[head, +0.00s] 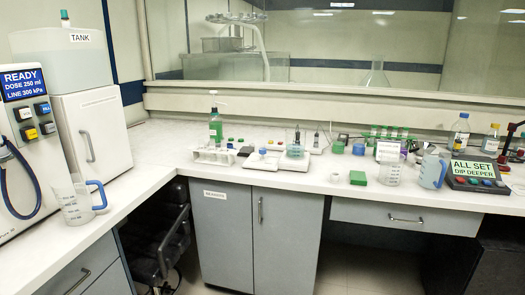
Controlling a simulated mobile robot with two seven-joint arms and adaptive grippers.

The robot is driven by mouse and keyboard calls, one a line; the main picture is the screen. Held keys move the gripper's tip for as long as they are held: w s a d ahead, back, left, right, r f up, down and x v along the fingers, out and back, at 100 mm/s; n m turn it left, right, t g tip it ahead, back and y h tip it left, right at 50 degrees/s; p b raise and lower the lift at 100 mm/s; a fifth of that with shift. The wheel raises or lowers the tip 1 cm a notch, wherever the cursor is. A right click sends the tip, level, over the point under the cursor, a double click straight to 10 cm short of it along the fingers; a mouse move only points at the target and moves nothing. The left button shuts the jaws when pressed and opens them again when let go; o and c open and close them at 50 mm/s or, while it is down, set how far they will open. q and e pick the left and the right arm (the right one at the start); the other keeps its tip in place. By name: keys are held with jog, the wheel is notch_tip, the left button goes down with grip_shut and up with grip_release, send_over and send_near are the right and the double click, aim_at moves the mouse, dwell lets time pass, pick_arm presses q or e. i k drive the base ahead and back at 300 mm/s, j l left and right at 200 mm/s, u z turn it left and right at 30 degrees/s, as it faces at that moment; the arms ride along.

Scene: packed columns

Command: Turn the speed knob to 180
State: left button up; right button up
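I cannot make out a speed knob or a mark of 180 in the head view. A low white bench device (264,164) stands at the middle of the counter, with small blue parts on it too small to tell. A vessel with teal liquid (295,150) stands just right of it on another low white base. At the right, a dark console (474,175) has a green screen reading "ALL SET DIP DEEPER" and several coloured buttons. Neither of my grippers is in view.
A dispenser (22,105) with a "READY" screen and a jug (72,203) stand at the left. A tube rack (213,155), a soap bottle (215,122), a green block (359,178) and a beaker (390,172) crowd the counter. A chair (158,245) is tucked below.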

aim_at(261, 151)
jog(key=i+l, duration=0.25)
jog(key=i, duration=0.2)
jog(key=i+l, duration=0.3)
jog(key=i, duration=0.15)
jog(key=i+l+u, duration=0.1)
jog(key=i+l, duration=0.15)
jog(key=i, duration=0.2)
